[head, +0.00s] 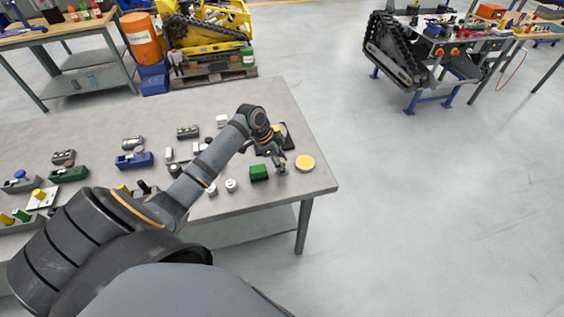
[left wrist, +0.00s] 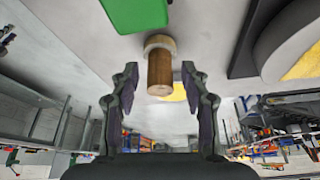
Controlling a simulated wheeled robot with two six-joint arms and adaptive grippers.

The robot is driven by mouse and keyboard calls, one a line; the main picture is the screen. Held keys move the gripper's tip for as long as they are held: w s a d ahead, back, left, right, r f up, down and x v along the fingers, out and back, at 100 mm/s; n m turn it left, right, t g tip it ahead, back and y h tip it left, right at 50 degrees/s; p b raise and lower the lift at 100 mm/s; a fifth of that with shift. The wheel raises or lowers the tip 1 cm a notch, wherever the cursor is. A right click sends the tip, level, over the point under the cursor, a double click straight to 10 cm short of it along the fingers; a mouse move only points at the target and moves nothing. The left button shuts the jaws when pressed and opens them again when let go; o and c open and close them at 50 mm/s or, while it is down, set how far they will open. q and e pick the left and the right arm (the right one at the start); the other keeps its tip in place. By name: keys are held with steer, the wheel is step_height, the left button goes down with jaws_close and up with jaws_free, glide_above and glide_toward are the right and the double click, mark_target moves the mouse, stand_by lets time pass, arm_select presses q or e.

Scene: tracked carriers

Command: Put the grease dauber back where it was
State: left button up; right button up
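A short brown wooden cylinder with a pale round collar (left wrist: 160,72), which looks like the grease dauber, shows in the left wrist view. It lies between the two fingers of my left gripper (left wrist: 160,78), with a visible gap on each side. The gripper is open. In the head view, my left gripper (head: 279,164) is low over the right end of the table, and the dauber cannot be made out clearly there. My right gripper is not in view.
A green block (head: 259,173) sits just left of my gripper, and a round yellow-topped container (head: 305,162) to its right. A dark flat tray (head: 290,137) lies behind. Several small parts and holders cover the left of the grey table (head: 264,93). Its right edge is close.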

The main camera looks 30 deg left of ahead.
arm_select(q)
steer(key=shift+r, duration=0.1)
steer(key=shift+a+r, duration=0.15)
steer(key=shift+r, duration=0.2)
steer(key=b+v, duration=0.1)
steer(key=v, duration=1)
steer(key=shift+r+b, duration=0.25)
steer(key=shift+b, duration=0.05)
steer(key=shift+s+f, duration=0.1)
steer(key=shift+s, duration=0.05)
